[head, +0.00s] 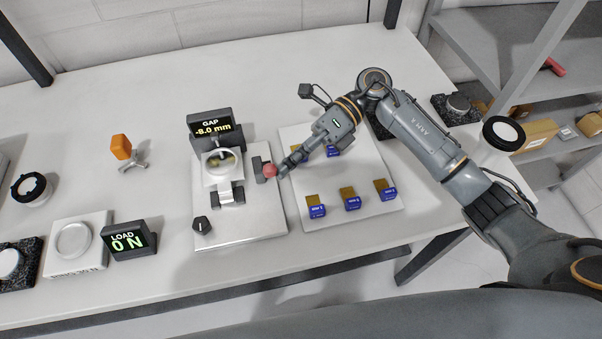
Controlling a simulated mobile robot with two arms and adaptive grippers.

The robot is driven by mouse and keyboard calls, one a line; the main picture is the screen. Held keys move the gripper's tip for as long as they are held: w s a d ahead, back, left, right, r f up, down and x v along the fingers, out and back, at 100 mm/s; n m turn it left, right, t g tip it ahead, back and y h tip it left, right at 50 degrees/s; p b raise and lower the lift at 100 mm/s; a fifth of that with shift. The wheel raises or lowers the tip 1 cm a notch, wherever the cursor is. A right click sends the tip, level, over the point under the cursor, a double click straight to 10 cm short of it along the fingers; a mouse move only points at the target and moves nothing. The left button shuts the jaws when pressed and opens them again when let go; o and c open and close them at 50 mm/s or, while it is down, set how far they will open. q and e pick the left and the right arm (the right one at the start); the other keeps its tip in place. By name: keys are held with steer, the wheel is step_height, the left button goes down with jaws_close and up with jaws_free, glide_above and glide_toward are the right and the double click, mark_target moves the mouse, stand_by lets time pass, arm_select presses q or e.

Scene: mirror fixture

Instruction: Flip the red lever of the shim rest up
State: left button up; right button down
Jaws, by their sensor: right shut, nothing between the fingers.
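The mirror fixture (214,232) stands on the table, with a display (211,126) reading GAP -8.0 mm. The red lever's round knob (270,171) is at the fixture's right side, beside a small dark block (259,168). My right gripper (283,170) is shut, with its fingertips right at the knob from the right. Nothing is held between the fingers, and I cannot tell whether they touch the knob. The lever's arm is mostly hidden. My left gripper is not in view.
A white tray (385,216) with several blue-and-tan shims (350,199) lies under my right arm. A LOAD display (129,240) reads 0 N. The table's back is clear.

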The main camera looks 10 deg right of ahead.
steer(key=shift+w+a+r+m+g+y+b, duration=0.3)
steer(key=shift+w+r+m+g+y+b, duration=0.3)
steer(key=shift+w+m+b, duration=0.35)
steer(key=shift+s, duration=0.1)
step_height(320, 180, up, 10)
stand_by(0.8)
